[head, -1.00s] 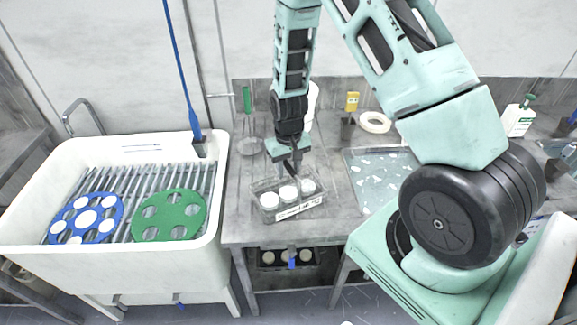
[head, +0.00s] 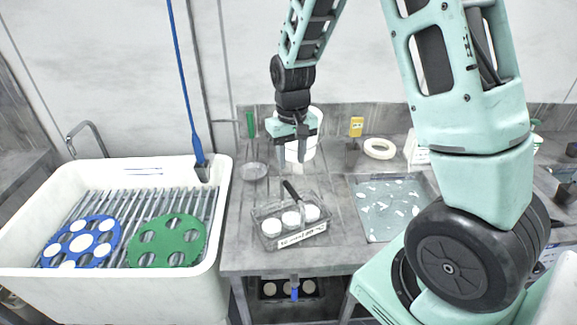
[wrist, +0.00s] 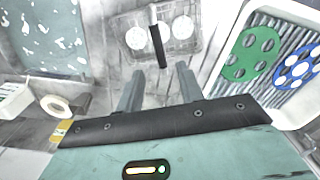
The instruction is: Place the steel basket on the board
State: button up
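The steel basket (head: 291,228) stands upright on the grey bench top (head: 335,257), near its front left part. It holds white round pieces, has a dark handle (head: 291,191) on top and a white label on its front. I see no separate board under it; the bench top there looks grooved. My gripper (head: 291,155) is open and empty, above and behind the basket, apart from the handle. In the wrist view the two fingers (wrist: 158,70) are spread, with the handle (wrist: 156,30) beyond their tips and the basket (wrist: 188,38) behind it.
A white sink (head: 120,285) with a blue disc (head: 79,228) and a green disc (head: 170,262) on its rack is at left. A wet metal tray (head: 376,225) lies right of the basket. A white container (head: 314,150) stands behind my gripper.

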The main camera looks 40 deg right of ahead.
jog(key=s+a+r+n+y, duration=0.1)
jog(key=s+a+r+n, duration=0.3)
jog(key=a, duration=0.5)
jog(key=s+a+r+n, duration=0.2)
jog(key=s+a, duration=0.5)
jog(key=a, duration=0.3)
jog(key=s+a+r+n, duration=0.2)
jog(key=s+a+n, duration=0.2)
jog(key=s, duration=0.8)
jog(key=shift+s+a, duration=0.3)
jog(key=shift+a, duration=0.1)
jog(key=shift+f, duration=0.15)
notch_tip(320, 180, down, 6)
jog(key=b, duration=0.5)
jog(key=shift+r+b, duration=0.2)
jog(key=shift+b, duration=0.2)
